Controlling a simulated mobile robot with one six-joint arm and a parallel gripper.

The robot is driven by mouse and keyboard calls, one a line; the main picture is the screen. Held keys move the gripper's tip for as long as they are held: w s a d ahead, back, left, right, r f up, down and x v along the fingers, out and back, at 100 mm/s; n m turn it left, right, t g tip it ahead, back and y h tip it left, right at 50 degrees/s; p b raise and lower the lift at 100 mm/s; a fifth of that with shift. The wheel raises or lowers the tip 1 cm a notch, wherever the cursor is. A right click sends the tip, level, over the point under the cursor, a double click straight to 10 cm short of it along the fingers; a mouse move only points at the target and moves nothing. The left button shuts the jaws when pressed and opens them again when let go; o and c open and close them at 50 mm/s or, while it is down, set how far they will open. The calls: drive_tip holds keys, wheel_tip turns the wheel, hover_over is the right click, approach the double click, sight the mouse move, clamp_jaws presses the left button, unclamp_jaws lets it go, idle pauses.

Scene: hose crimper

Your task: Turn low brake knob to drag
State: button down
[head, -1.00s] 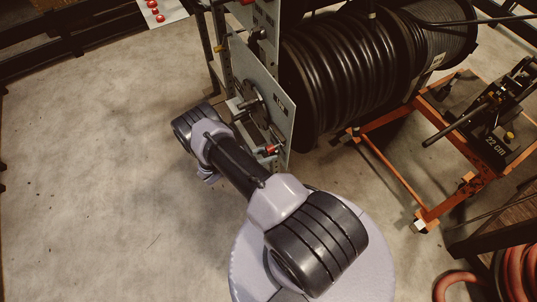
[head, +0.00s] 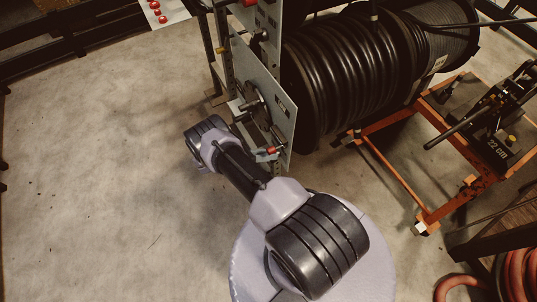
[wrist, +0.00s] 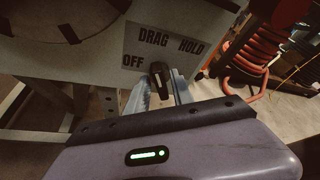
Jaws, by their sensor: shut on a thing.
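In the wrist view the low brake knob (wrist: 158,70) is small and black with a pale pointer line. It stands just below a label plate (wrist: 165,45) marked OFF, DRAG and HOLD. The knob's tip points up, roughly at DRAG; its exact angle is hard to tell. My gripper (wrist: 163,92) is shut on the knob, one pale finger on each side.
A large black hose reel (head: 345,75) stands behind the panel. An orange-framed cart (head: 385,180) is to its right. A coiled red hose (head: 515,272) lies at lower right. The floor (head: 90,180) on the left is clear.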

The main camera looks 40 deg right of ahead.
idle(0.4)
drive_tip(key=c, duration=1.4)
unclamp_jaws()
drive_tip(key=shift+c, duration=0.2)
drive_tip(key=v, duration=1.7)
drive_tip(key=shift+w+a+r, duration=0.1)
drive_tip(key=shift+a, duration=0.05)
